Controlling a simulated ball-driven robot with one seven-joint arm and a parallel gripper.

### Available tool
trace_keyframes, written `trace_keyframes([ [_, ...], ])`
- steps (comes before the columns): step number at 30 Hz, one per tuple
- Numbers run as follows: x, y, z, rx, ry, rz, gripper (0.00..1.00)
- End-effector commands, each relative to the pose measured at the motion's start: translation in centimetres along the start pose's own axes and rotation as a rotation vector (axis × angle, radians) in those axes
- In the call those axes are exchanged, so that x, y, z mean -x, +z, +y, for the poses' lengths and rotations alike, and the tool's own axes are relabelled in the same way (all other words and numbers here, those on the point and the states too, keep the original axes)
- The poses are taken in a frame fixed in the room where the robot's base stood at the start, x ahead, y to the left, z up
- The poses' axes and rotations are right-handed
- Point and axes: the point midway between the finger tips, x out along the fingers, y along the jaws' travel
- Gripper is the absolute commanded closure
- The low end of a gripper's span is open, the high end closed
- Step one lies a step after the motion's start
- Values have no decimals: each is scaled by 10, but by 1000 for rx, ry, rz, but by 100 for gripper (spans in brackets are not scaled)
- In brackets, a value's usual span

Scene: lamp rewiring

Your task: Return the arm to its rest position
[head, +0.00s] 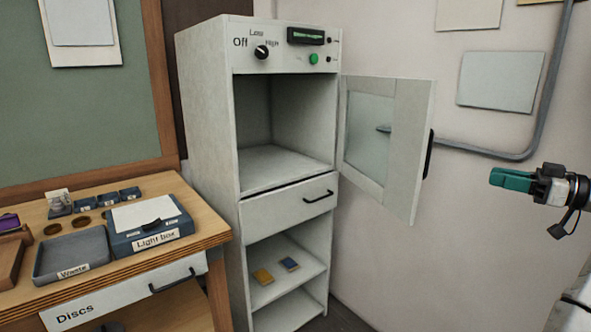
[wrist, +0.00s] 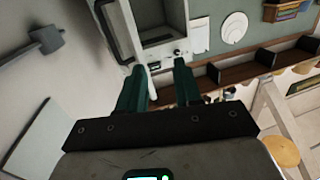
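My gripper (head: 497,179) is at the right of the head view, with teal fingers pointing left. It is in the air, apart from the open cabinet door (head: 408,150) to its left. In the wrist view the two teal fingers of my gripper (wrist: 159,82) stand apart with nothing between them. Part of my arm is cut off by the right edge of the head view.
A white cabinet (head: 207,130) has an empty upper compartment, a shut drawer (head: 290,208) and lower shelves with small yellow and blue items. A wooden bench at left holds a light box (head: 148,222) and a waste tray (head: 98,238). A pipe (head: 550,90) runs along the wall.

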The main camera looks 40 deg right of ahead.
Motion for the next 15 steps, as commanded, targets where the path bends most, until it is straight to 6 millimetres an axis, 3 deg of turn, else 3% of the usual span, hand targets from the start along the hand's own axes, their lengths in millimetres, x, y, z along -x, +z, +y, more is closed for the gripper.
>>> trace_keyframes([
  [8,-37,41,-12,-81,-12,-73,66],
  [15,-83,98,-38,-185,-23,-189,66],
])
